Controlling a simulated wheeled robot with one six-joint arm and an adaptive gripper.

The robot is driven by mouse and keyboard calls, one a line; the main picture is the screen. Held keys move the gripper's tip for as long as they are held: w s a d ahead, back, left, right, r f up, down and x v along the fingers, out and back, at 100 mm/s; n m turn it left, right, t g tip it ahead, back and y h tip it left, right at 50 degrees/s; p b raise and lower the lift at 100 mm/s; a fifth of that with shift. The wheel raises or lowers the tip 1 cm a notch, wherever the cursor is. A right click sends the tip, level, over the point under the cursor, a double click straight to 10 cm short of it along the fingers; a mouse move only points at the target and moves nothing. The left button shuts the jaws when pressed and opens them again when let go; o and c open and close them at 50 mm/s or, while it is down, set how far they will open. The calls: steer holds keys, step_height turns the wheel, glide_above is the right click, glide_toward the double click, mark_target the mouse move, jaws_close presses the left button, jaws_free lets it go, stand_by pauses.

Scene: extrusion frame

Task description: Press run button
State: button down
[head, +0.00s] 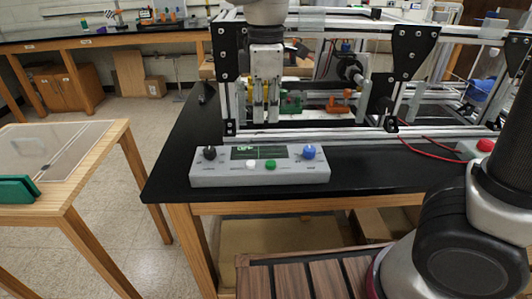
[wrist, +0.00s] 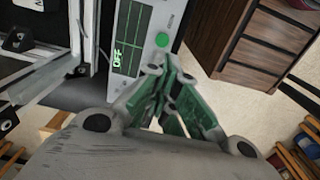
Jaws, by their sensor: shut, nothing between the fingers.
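A grey control box (head: 258,178) lies on the front of the black bench top. It has a dark display (head: 259,152) with green marks, a black knob (head: 210,153), a blue knob (head: 309,152), a white button (head: 251,165) and a green button (head: 271,165). Labels are too small to read, so I cannot tell by name which is the run button. My gripper (head: 263,120) points down above and behind the box in the head view. In the wrist view its shut, empty fingertips (wrist: 167,68) appear just below the green button (wrist: 162,40); I cannot see contact.
An aluminium extrusion frame (head: 350,133) stands behind the box, close around my gripper. Red cables and a red-topped box (head: 484,147) are at the right. A wooden table (head: 70,160) stands apart at the left. The bench top left of the box is clear.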

mark_target(267, 165)
step_height(267, 165, down, 11)
steer(key=shift+f, duration=0.1)
stand_by(0.4)
steer(key=shift+f, duration=0.55)
steer(key=shift+s+d+f, duration=0.15)
steer(key=shift+s+f, duration=0.1)
steer(key=shift+f, duration=0.1)
steer(key=shift+w+r, duration=0.1)
steer(key=shift+r, duration=0.2)
step_height(267, 165, up, 14)
steer(key=shift+w+a+r, duration=0.15)
steer(key=shift+a+r, duration=0.05)
steer(key=shift+a, duration=0.05)
